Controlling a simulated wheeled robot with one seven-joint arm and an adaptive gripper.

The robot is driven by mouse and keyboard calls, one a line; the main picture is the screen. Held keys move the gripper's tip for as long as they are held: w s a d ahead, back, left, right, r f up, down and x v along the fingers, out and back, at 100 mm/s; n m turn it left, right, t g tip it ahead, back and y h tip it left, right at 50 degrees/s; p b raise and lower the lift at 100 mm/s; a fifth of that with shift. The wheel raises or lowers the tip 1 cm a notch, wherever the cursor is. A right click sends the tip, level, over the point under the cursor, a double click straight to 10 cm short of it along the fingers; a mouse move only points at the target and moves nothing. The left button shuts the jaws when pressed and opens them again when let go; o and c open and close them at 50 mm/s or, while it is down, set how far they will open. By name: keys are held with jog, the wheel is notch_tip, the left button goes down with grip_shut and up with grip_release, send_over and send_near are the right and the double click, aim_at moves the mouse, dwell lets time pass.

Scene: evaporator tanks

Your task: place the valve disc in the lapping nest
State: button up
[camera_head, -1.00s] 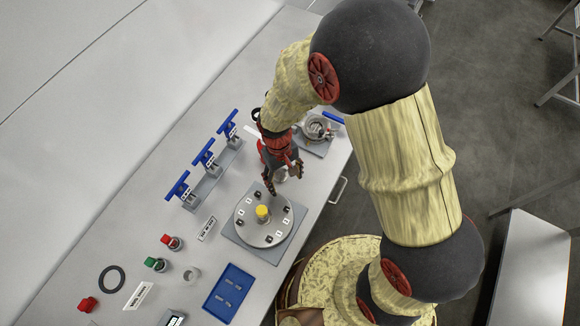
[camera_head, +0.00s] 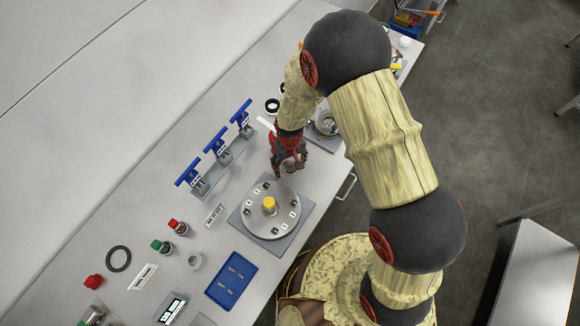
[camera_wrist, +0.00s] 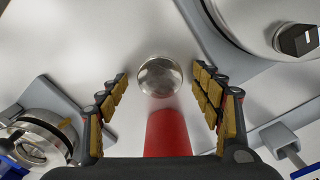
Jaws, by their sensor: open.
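A shiny round metal piece, which looks like the valve disc (camera_wrist: 160,77), shows between the spread fingertips in the wrist view. My gripper (camera_wrist: 158,82) is open around it; I cannot tell whether either finger touches it. In the head view my gripper (camera_head: 290,168) points down just behind the round plate and hides the piece. A red cylindrical shape (camera_wrist: 170,132) lies below the metal piece in the wrist view; I cannot tell what it belongs to. A ringed metal fixture on a grey base, possibly the lapping nest (camera_head: 327,122), stands behind the gripper; it also shows in the wrist view (camera_wrist: 38,140).
A round plate with a yellow knob (camera_head: 270,207) stands close in front of the gripper.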

jog(key=shift+f, duration=0.1)
jog(key=shift+c, duration=1.2)
